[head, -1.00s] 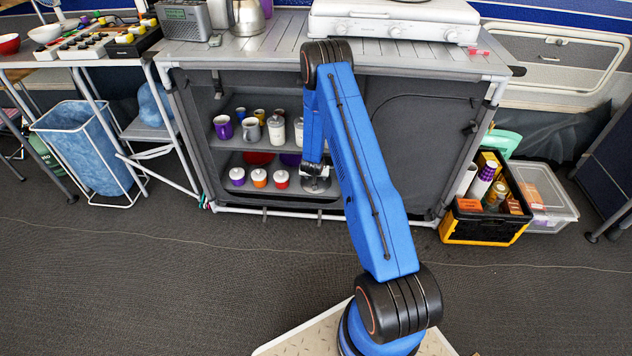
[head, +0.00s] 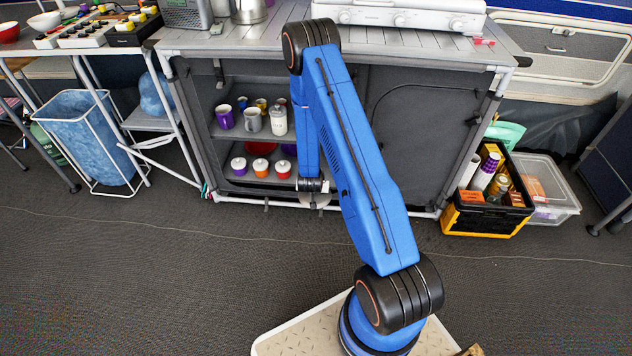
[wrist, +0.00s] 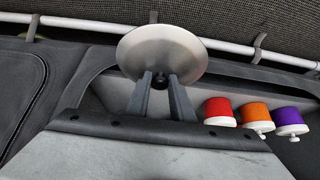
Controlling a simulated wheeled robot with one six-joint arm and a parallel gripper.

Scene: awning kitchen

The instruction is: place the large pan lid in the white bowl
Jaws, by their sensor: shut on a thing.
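The large pan lid (wrist: 162,48) is a round, silvery metal disc with a dark knob. My gripper (wrist: 161,82) is shut on the knob, and the lid shows just beyond the fingertips in the wrist view. In the head view the lid (head: 314,201) is a small grey disc at the lower front of the cabinet, mostly hidden by my arm and gripper (head: 314,186). A white bowl (head: 44,21) stands on the side table at the upper left, far from my gripper.
The cabinet's shelves (head: 222,182) hold mugs and white-lidded jars left of my arm; red, orange and purple jars (wrist: 219,110) show close to my gripper in the wrist view. A blue bin (head: 90,135) is below. The front floor is clear.

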